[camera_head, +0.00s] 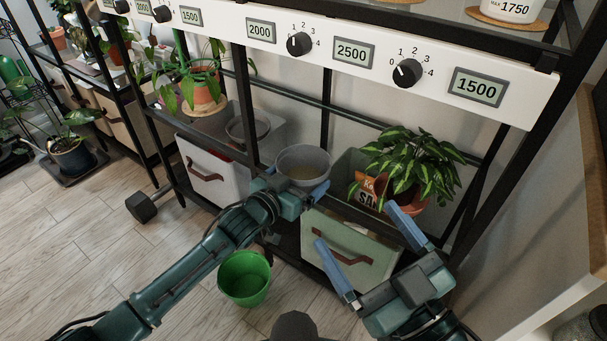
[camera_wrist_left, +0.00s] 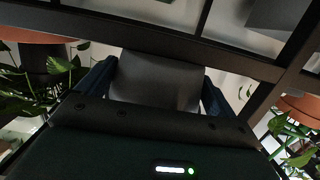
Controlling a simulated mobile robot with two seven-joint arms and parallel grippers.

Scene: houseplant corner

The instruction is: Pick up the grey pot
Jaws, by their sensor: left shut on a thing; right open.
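The grey pot (camera_head: 303,160) is a round, open container in front of the shelf rack, near the middle of the head view. My left gripper (camera_head: 297,184) is shut on its near side, with blue fingers either side of it. In the left wrist view the pot's grey wall (camera_wrist_left: 155,80) fills the space between the fingers (camera_wrist_left: 158,88). The gripper hides the pot's lower part, so I cannot tell whether it touches anything below. My right gripper (camera_head: 355,224) is open and empty, in front of the pale green box.
The pale green box (camera_head: 345,246) and a white box (camera_head: 215,172) stand on the low shelf. A leafy plant (camera_head: 415,165) is right of the pot, beside a brown-orange bag (camera_head: 366,190). A green bucket (camera_head: 244,280) stands on the floor. The white display rail (camera_head: 330,52) crosses above.

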